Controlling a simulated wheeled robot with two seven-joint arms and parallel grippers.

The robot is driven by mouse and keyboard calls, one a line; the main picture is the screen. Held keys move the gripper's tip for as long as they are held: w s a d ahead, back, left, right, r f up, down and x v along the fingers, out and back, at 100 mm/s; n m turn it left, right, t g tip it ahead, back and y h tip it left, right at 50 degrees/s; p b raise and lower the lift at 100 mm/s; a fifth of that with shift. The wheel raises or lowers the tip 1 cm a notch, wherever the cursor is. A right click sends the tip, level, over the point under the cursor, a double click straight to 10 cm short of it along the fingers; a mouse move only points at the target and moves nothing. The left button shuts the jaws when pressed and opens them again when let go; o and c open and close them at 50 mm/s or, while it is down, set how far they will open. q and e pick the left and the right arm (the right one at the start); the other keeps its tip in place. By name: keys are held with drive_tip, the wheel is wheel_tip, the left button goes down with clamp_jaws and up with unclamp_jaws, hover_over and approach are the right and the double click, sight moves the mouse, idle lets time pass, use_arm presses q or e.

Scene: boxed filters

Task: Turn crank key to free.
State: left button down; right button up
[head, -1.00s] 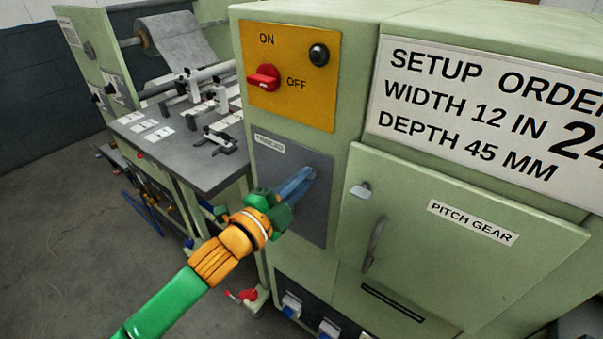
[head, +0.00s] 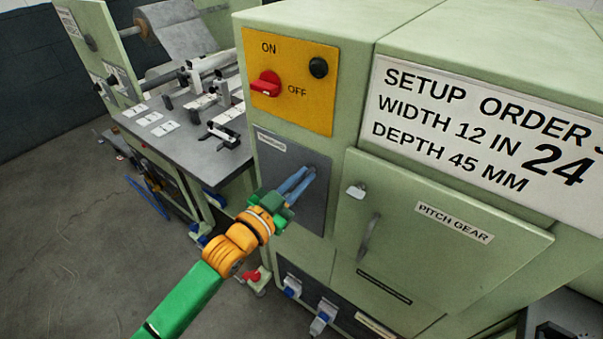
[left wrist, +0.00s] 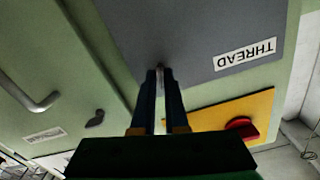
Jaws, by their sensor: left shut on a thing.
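The grey THREAD panel (head: 310,215) is on the front of the green machine and also shows upside down in the left wrist view (left wrist: 205,35). My left gripper (head: 306,174) reaches it with two blue fingers. In the left wrist view the fingertips (left wrist: 160,74) close on a small grey metal piece at the panel, which I take to be the crank key (left wrist: 160,66). The fingers hide most of it, so its angle cannot be told. I see no readable "free" mark. My right gripper is not in view.
Above is a yellow panel (head: 318,110) with a red switch (head: 266,84) by OFF and a black knob (head: 318,68). Right of the THREAD panel is the PITCH GEAR door (head: 440,265) with a handle (head: 369,238) and a small latch (head: 356,191). Open floor lies left.

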use_arm(q)
drive_tip(key=shift+n+p, duration=0.4)
drive_tip(key=shift+n, duration=1.3)
drive_tip(key=c, duration=1)
unclamp_jaws()
drive_tip(key=shift+w+f, duration=0.1)
drive_tip(key=v, duration=0.7)
drive_tip(key=shift+b, duration=0.3)
